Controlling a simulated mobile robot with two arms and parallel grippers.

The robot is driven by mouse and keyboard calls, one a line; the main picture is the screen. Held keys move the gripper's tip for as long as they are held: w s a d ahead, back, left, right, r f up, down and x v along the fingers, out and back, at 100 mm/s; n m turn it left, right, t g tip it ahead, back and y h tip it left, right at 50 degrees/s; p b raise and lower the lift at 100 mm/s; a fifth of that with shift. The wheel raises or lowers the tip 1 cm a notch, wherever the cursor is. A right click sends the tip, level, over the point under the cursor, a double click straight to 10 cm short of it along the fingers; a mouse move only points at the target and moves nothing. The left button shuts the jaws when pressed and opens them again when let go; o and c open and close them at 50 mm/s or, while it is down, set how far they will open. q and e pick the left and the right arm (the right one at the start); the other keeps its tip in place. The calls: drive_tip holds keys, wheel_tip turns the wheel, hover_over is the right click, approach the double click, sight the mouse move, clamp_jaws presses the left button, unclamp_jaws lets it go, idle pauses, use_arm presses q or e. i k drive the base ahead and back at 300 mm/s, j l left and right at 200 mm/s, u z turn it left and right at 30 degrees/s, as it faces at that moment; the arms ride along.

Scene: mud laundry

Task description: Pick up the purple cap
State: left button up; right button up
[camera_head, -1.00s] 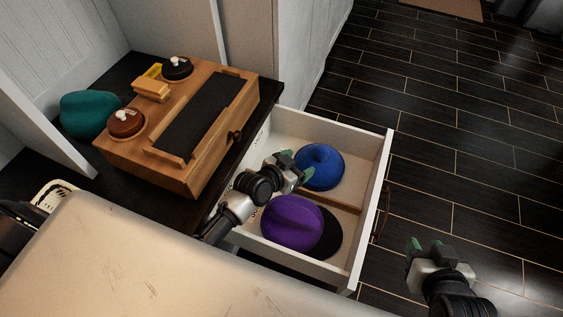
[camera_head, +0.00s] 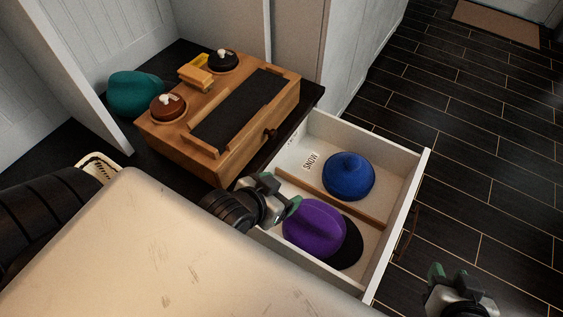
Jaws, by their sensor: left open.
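The purple cap (camera_head: 313,229) lies in the near compartment of the open white drawer (camera_head: 420,185), with its dark brim toward the right. My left gripper (camera_head: 280,196) is open and hovers just up and left of the cap, over the drawer's left side. Its green fingertip pads show close to the cap's edge; I cannot tell whether they touch it. My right gripper (camera_head: 455,280) is low at the right, outside the drawer over the floor. Its fingers look apart, with nothing between them.
A blue hat (camera_head: 348,176) lies in the far compartment, beyond a wooden divider (camera_head: 330,198). A wooden box (camera_head: 225,125) with shoe-care items stands on the dark bench top, beside a teal hat (camera_head: 135,93). Dark floor (camera_head: 480,130) is clear at right.

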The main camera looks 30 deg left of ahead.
sight(316, 228)
drive_tip(key=k+l+u, duration=0.15)
drive_tip(key=k+u, duration=0.15)
drive_tip(key=u, duration=0.15)
drive_tip(key=i+l, duration=0.25)
drive_tip(key=l, duration=0.25)
drive_tip(key=i+l+u, duration=0.25)
drive_tip(key=l+u, duration=0.2)
drive_tip(key=l, duration=0.2)
drive_tip(key=i+l+u, duration=0.25)
drive_tip(key=l, duration=0.15)
drive_tip(key=l+u, duration=0.2)
drive_tip(key=l, duration=0.15)
drive_tip(key=u, duration=1.55)
drive_tip(key=k+j, duration=0.05)
